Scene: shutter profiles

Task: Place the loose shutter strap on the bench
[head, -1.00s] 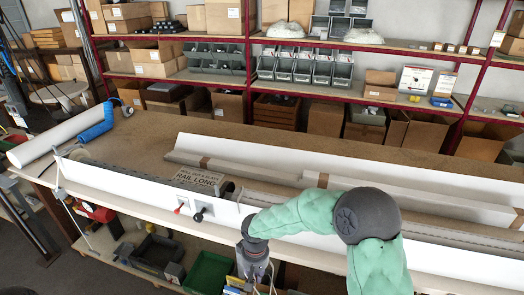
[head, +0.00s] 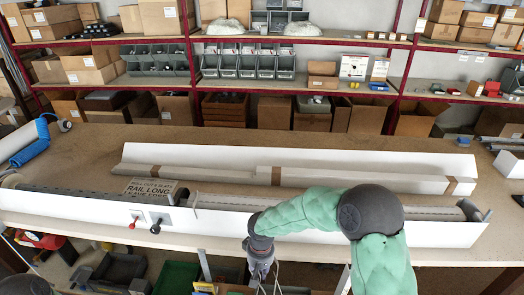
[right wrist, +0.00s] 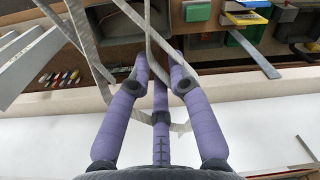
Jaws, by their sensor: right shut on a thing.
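The shutter strap (right wrist: 91,48) is a pale grey, loosely looped band in the right wrist view. Its loops hang around and between the purple fingers of my right gripper (right wrist: 158,62), which is shut on it. In the head view my right gripper (head: 260,270) points down in front of the bench's front edge. Only thin bits of strap show below it there, and the rest is out of frame. The bench (head: 95,150) has a brown top. My left gripper is not in view.
A long white front panel (head: 70,204) runs along the bench's near side. Long white profiles (head: 360,178) and a "RAIL LONG" sign (head: 150,190) lie behind it. A blue roll (head: 30,150) is at the left. Bare top lies at the back; bins (head: 175,275) fill the lower shelf.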

